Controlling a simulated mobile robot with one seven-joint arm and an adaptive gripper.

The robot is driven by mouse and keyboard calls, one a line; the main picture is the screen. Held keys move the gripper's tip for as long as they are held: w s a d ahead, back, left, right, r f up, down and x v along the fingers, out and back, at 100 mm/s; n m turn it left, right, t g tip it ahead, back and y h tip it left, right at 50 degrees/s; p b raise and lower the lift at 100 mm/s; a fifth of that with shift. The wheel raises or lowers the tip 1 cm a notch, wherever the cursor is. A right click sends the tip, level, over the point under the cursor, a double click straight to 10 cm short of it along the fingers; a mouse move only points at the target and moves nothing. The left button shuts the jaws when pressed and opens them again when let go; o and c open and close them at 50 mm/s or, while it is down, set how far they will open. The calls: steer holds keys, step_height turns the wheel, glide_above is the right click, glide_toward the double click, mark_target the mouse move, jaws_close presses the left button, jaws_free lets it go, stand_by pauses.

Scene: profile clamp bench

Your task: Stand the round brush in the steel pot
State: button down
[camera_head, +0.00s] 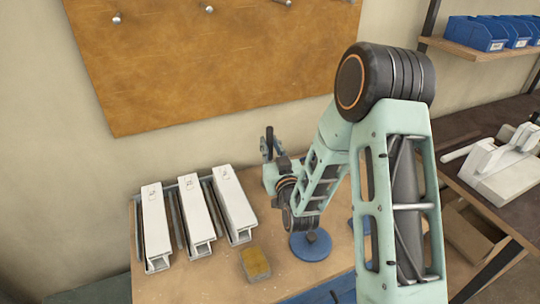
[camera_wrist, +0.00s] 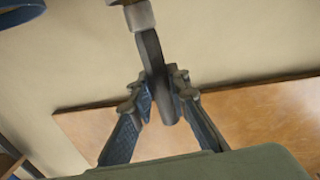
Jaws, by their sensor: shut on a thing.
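My gripper (camera_head: 270,158) is raised above the wooden bench, beyond the forearm in the head view. In the wrist view its two fingers (camera_wrist: 160,88) are closed on the dark handle of what looks like the round brush (camera_wrist: 151,48). A light grey collar shows at the brush's upper end, and the rest is cut off by the picture's top edge. In the head view a short dark piece of the brush (camera_head: 269,136) sticks up from the fingers. I cannot make out the steel pot in either view; my arm hides part of the bench.
Three white profiles (camera_head: 194,215) lie in a rack at the bench's left. A yellow block (camera_head: 255,264) and a round blue piece with a dark knob (camera_head: 302,248) lie near my arm. A white machine (camera_head: 500,165) stands right. A brown wall board (camera_head: 215,70) hangs behind.

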mark_target(271, 156)
steer(key=shift+f, duration=1.9)
steer(key=shift+f, duration=0.2)
steer(key=c, duration=1.8)
jaws_free()
steer(key=shift+c, duration=0.2)
steer(key=shift+s+r, duration=0.1)
steer(key=shift+r, duration=0.1)
steer(key=p+v, duration=0.2)
steer(key=v, duration=0.9)
steer(key=shift+s, duration=0.35)
steer(key=shift+d, duration=0.1)
